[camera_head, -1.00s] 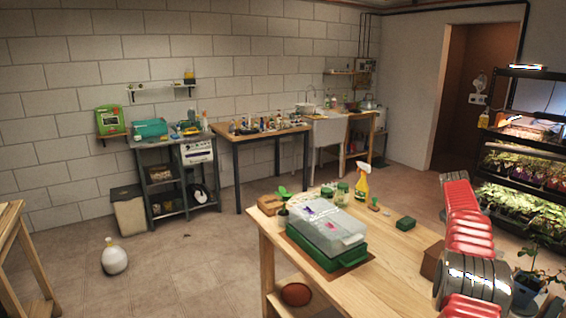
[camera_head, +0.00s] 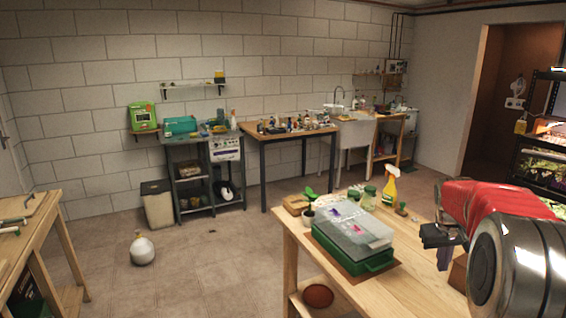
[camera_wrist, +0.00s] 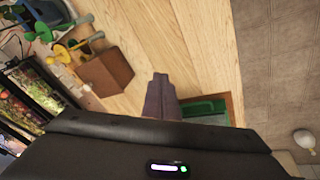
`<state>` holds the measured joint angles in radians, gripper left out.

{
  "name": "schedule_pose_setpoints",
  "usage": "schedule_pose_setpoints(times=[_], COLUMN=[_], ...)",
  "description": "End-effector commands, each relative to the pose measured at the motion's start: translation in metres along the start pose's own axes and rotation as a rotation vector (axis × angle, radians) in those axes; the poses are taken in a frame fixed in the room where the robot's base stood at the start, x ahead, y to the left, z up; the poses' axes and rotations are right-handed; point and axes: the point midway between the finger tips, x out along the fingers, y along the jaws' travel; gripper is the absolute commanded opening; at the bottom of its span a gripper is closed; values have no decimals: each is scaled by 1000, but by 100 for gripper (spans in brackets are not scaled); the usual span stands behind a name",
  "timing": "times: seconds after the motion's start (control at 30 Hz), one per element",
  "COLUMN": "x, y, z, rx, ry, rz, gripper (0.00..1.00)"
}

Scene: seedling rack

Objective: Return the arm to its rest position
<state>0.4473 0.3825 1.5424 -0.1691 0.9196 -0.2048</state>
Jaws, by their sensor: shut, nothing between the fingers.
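My gripper (camera_head: 444,258) shows in the head view at the right, at the end of my red and silver arm, above the right part of the wooden table (camera_head: 400,285). Its dark fingers are together with nothing between them. In the wrist view my gripper (camera_wrist: 160,88) points over the wooden tabletop (camera_wrist: 185,30).
A green tray with a clear lid (camera_head: 352,232) sits on the table. A lit plant rack (camera_head: 545,150) is at the far right. The floor left of the table is mostly clear.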

Motion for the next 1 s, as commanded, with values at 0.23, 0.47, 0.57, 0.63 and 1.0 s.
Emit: schedule_pose_setpoints(times=[0.23,0.47,0.57,0.63,1.0], x=[-39,-69,-81,-88,-119], y=[-52,-95,-112,-124,-175], z=[48,96,118,134,216], rx=[35,59,64,67,55], ry=[-3,-3,-1,0,24], rz=[-49,-91,-108,-120,-174], gripper=[0,0,0,0,0])
